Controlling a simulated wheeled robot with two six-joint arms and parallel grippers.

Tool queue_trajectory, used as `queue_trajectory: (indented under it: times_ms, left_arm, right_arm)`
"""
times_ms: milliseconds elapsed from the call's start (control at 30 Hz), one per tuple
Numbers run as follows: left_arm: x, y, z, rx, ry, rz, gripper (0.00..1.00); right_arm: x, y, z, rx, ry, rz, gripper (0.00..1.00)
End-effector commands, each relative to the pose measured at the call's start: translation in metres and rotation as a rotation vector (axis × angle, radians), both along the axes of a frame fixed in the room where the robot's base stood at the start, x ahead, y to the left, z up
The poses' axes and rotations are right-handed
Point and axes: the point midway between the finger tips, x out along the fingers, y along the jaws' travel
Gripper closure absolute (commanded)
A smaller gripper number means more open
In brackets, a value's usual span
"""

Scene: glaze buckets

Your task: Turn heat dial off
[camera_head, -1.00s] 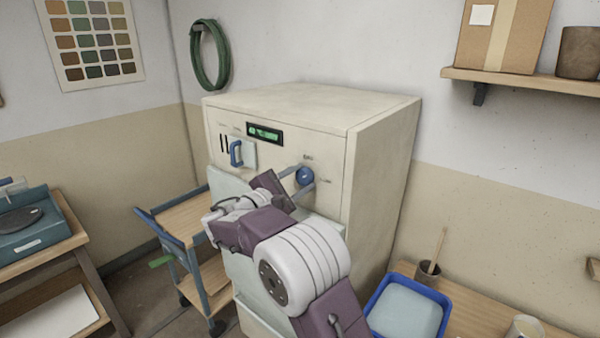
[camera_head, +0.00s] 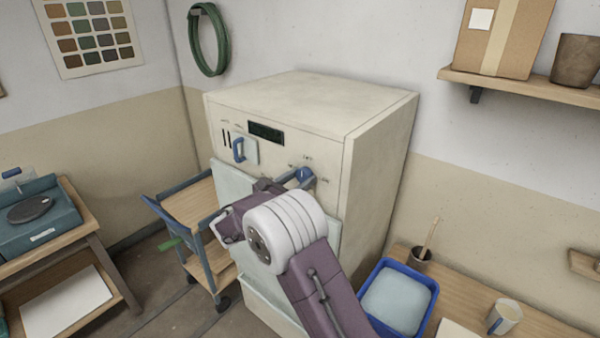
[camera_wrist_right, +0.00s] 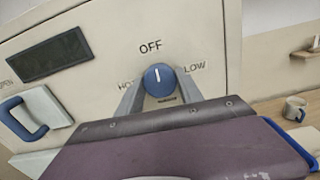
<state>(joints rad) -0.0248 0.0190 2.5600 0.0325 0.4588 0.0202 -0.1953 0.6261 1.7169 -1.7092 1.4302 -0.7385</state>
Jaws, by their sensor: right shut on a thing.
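The blue heat dial (camera_wrist_right: 159,80) is on the front panel of the cream kiln cabinet (camera_head: 300,105). In the right wrist view its white mark points up, close to the OFF label, with HOT at left and LOW at right. My right gripper (camera_wrist_right: 160,92) has one finger on each side of the dial and is shut on it. In the head view the dial (camera_head: 304,174) shows small between the fingertips. The display (camera_head: 266,132) on the panel is dark. My left gripper is not in view.
A blue handle (camera_head: 239,149) is left of the dial. A blue-framed cart (camera_head: 190,205) stands left of the cabinet. A blue tray (camera_head: 432,290) and a brush pot (camera_head: 419,257) are on the wooden table at right. A shelf (camera_head: 530,85) hangs above.

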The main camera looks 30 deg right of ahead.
Motion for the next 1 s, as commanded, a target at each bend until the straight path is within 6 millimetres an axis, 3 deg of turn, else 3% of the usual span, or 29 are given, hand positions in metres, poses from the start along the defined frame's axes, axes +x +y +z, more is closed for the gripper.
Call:
queue_trajectory:
  times_ms: [700, 733, 800, 1000]
  left_arm:
    - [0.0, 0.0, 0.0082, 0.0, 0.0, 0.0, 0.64]
    - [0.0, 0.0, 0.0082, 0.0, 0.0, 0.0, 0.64]
    - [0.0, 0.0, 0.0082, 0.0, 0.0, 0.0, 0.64]
    - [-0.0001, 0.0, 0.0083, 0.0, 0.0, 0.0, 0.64]
  right_arm:
    - [-0.0001, -0.0001, -0.0011, -0.025, 0.063, 0.0, 0.97]
    - [-0.0001, -0.0001, -0.0011, -0.025, 0.063, 0.0, 0.51]
    - [-0.0001, 0.0, -0.0009, -0.025, 0.063, 0.0, 0.35]
    - [0.0, 0.0, -0.0005, -0.024, 0.061, 0.0, 0.35]
